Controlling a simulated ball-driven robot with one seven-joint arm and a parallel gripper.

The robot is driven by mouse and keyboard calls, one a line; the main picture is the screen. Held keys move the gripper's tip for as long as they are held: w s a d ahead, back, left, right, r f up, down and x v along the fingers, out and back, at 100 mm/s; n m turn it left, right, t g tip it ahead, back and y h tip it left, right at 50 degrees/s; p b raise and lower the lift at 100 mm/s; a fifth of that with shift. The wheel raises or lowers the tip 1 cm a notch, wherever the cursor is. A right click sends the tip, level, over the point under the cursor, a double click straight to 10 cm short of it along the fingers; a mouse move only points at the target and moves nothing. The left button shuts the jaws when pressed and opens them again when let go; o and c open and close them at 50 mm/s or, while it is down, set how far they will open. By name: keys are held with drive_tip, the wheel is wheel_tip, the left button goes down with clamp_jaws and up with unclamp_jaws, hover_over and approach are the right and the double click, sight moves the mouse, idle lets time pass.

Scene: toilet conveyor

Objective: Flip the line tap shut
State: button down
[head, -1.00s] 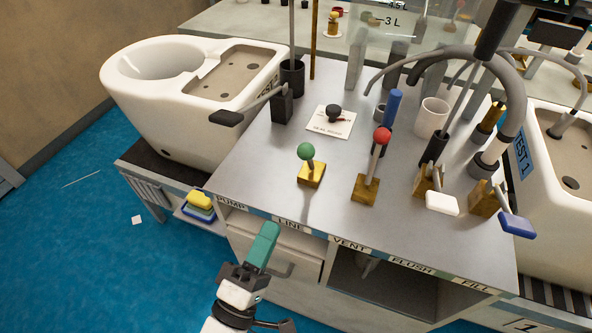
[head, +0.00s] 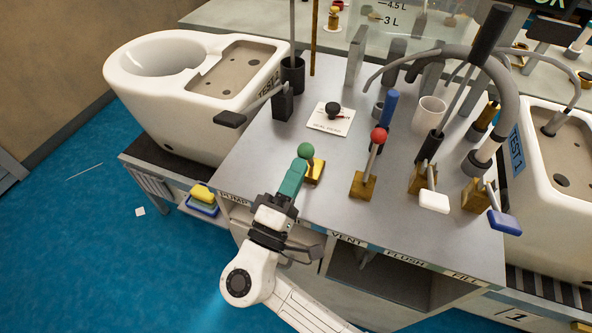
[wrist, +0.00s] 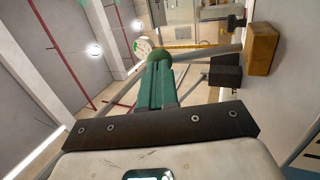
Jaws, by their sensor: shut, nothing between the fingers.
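The line tap is a lever with a green ball knob (head: 306,150) on a brass block (head: 316,170), near the front edge of the grey bench. Its rod is mostly hidden by my gripper in the head view. My gripper (head: 302,164) has green fingers, shut and empty, with the tips right at the near side of the knob. In the wrist view the knob (wrist: 160,57) shows just past the fingertips (wrist: 159,68), and a brass block (wrist: 262,48) is to the right. I cannot tell whether the fingers touch the knob.
A red-knobbed lever (head: 379,136) stands to the right, with white (head: 433,202) and blue (head: 505,221) paddle levers beyond. A black-handled pump lever (head: 228,118) is at the left. A card with a dark knob (head: 333,109) lies behind. Toilets flank the bench.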

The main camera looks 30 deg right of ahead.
drive_tip(key=shift+r, duration=0.15)
drive_tip(key=r+p, duration=0.1)
drive_tip(key=d+r+g+y+p, duration=0.1)
drive_tip(key=p, duration=0.1)
drive_tip(key=shift+w+y, duration=0.3)
drive_tip(key=shift+w, duration=0.05)
drive_tip(key=w+d+y+p, duration=0.1)
drive_tip(key=p, duration=0.1)
drive_tip(key=d+r+g+y+p, duration=0.1)
drive_tip(key=p, duration=0.1)
drive_tip(key=w+d+g+y+p, duration=0.1)
drive_tip(key=p, duration=0.1)
drive_tip(key=shift+w+d+r+y, duration=0.3)
drive_tip(key=shift+w+d+r, duration=0.05)
drive_tip(key=shift+r, duration=0.05)
drive_tip(key=x, duration=0.3)
drive_tip(key=shift+w+d+r, duration=0.15)
drive_tip(key=shift+w+r, duration=0.05)
drive_tip(key=shift+r, duration=0.1)
drive_tip(key=shift+w+d+r, duration=0.1)
drive_tip(key=shift+d, duration=0.05)
drive_tip(key=shift+r, duration=0.1)
